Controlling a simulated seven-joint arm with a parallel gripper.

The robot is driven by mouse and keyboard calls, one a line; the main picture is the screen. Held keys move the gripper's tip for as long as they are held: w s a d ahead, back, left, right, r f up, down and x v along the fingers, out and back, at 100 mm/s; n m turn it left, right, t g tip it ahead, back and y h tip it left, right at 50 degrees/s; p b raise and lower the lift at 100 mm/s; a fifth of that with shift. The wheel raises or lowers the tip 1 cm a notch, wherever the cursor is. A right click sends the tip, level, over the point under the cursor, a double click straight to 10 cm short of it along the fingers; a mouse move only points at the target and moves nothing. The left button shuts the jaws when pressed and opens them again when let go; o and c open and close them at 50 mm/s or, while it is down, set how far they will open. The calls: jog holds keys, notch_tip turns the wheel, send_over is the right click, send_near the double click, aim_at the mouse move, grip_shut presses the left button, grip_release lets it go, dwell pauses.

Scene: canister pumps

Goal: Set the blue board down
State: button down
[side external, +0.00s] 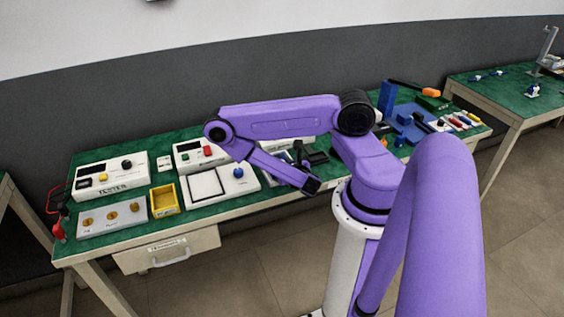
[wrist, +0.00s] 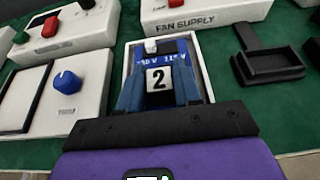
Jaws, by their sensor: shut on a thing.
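A white-rimmed tray (wrist: 201,68) shows around and beyond the board. I cannot tell whether the board touches the tray floor. In the side view my gripper (side external: 302,155) is low over the green bench, and the board is too small and covered to make out.
A white "FAN SUPPLY" box (wrist: 200,14) stands just beyond the tray. A white panel with a blue knob (wrist: 66,82) is to the left. A black holder (wrist: 268,65) is to the right. A yellow bin (side external: 164,199) and a tester (side external: 110,179) stand farther left on the bench.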

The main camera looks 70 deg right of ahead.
jog(key=shift+f, duration=0.35)
jog(key=shift+f, duration=0.1)
jog(key=c, duration=0.8)
grip_release()
jog(key=shift+s+a+r, duration=0.25)
jog(key=shift+s+a, duration=0.15)
jog(key=shift+a, duration=0.05)
jog(key=shift+v, duration=1.3)
jog(key=shift+s+r, duration=0.1)
jog(key=shift+r, duration=0.05)
